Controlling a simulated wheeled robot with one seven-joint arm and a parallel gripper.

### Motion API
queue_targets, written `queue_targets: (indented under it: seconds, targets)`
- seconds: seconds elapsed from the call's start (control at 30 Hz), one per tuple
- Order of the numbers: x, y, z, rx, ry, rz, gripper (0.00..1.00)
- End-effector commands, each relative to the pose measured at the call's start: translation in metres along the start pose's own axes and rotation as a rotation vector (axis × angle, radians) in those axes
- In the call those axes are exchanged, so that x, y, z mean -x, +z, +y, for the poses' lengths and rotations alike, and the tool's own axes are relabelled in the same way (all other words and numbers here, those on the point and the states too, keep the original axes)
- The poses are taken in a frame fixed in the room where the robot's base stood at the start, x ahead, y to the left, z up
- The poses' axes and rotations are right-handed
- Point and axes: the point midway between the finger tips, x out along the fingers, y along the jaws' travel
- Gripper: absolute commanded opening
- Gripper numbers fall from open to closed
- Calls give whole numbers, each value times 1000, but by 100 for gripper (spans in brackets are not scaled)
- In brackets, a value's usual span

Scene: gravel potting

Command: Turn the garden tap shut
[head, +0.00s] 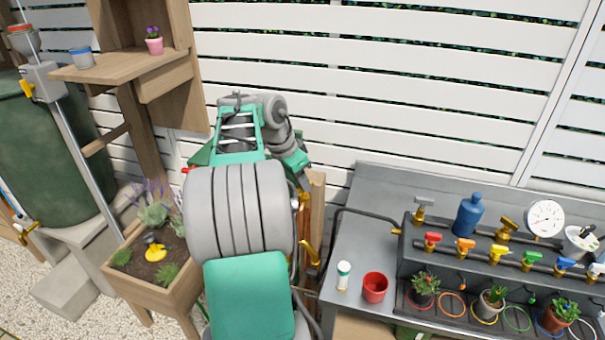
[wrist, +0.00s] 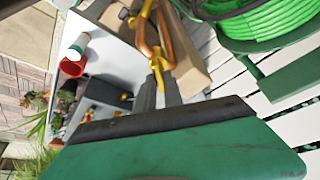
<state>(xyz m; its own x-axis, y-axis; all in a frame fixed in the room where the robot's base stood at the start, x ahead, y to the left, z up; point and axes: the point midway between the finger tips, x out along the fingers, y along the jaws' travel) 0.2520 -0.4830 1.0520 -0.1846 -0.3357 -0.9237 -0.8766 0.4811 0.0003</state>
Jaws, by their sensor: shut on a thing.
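The garden tap is a copper-coloured pipe fitting with yellow parts, beside a wooden post right of my arm in the head view (head: 312,250). In the wrist view, the copper pipe of the tap (wrist: 152,48) curves beyond my fingers, with yellow pieces on it. My gripper (wrist: 163,80) is shut on the yellow handle (wrist: 160,63) between its fingertips. In the head view my gripper (head: 304,187) reaches down to the top of the tap, and my own arm hides much of the area to its left.
A grey bench (head: 345,245) on the right holds a red cup (head: 375,287), a white bottle (head: 343,275) and a pipe rack with coloured taps (head: 465,250). A planter (head: 150,290) stands left. A green hose reel (wrist: 250,20) is close beside the tap. A slatted fence (head: 400,90) stands behind.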

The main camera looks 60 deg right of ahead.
Motion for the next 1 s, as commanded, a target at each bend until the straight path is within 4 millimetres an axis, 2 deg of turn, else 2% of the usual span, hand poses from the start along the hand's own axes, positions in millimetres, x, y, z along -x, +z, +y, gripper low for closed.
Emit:
queue_targets:
  seconds: [0.03,0.6,1.0]
  targets:
    - [5,-2,-1,-38,18,-1,0]
    - [5,-3,-4,-536,224,-1,0]
    - [2,-3,-5,-784,326,-1,0]
